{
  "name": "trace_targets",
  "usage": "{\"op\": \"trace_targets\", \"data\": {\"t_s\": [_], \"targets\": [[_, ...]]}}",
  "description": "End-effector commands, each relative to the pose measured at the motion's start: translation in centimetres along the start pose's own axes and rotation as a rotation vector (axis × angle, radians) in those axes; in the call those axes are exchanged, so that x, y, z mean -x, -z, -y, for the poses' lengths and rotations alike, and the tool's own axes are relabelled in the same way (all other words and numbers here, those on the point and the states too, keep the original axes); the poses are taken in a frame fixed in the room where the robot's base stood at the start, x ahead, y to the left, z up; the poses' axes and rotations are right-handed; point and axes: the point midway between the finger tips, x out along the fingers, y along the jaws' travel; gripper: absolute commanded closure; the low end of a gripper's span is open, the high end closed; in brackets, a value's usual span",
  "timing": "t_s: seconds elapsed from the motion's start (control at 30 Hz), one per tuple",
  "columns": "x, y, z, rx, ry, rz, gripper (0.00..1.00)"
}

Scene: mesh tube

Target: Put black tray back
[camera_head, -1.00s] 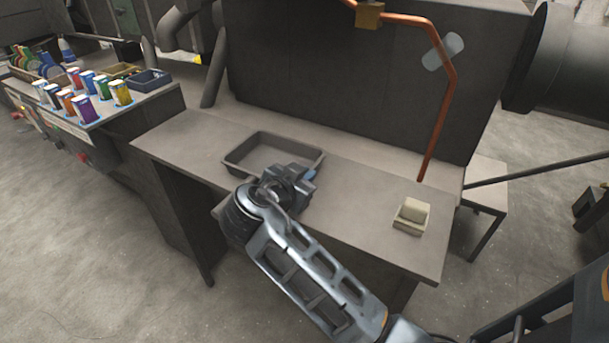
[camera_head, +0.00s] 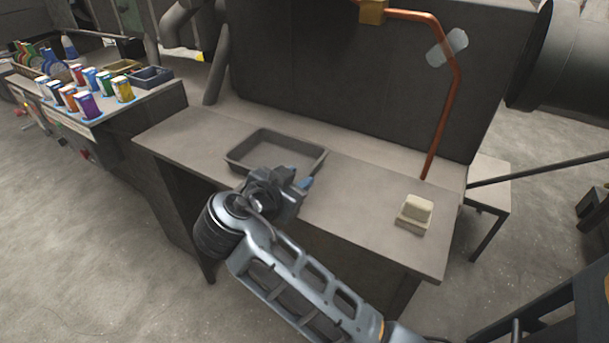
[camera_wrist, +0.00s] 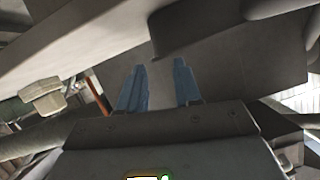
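The black tray (camera_head: 236,160) is a shallow, empty-looking rectangular tray lying flat on the grey table. Its near right corner is close behind my gripper in the head view. My gripper (camera_head: 303,183) is in front of and above that corner, with blue fingertips pointing right. In the wrist view, the two blue fingers of my gripper (camera_wrist: 160,78) stand apart with nothing held between them. A dark block-like edge (camera_wrist: 200,30) lies beyond the fingertips there; I cannot tell surely whether it is the tray.
A cream box (camera_head: 414,211) sits on the table's right part. A left bench holds several coloured cans (camera_head: 88,105) and a small dark blue bin (camera_head: 150,77).

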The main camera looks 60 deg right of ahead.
Motion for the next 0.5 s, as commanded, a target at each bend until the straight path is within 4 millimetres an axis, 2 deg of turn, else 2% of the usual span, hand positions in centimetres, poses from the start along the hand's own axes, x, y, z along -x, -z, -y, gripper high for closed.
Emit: {"op": "trace_targets", "data": {"t_s": [0.1, 0.23, 0.5], "targets": [[2.5, -0.1, 0.1, -0.002, 0.005, 0.001, 0.67], [4.7, 0.0, 0.1, -0.002, 0.004, 0.001, 0.67], [6.6, 0.0, 0.0, 0.0, 0.0, 0.0, 0.67]]}}
